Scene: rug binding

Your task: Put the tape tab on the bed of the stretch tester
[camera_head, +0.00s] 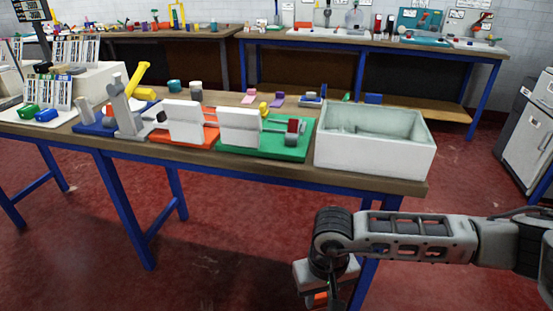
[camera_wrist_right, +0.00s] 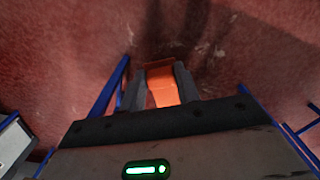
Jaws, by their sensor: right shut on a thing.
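My right gripper (camera_head: 322,298) hangs low in front of the table, over the red floor. In the right wrist view its two fingers (camera_wrist_right: 161,86) are shut on an orange piece, likely the tape tab (camera_wrist_right: 162,90); a bit of the orange also shows in the head view (camera_head: 320,296). Several devices stand on the table: one with a blue base and grey post (camera_head: 128,112), one on an orange base with a white plate (camera_head: 185,122), and one on a green base with a white plate (camera_head: 239,128). I cannot tell which is the stretch tester. My left gripper is out of view.
A white open bin (camera_head: 372,158) stands at the right end of the table (camera_head: 300,177), above the gripper. Small pink (camera_head: 249,97) and purple (camera_head: 277,99) pieces lie behind the devices. The table's blue legs are close to the gripper.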

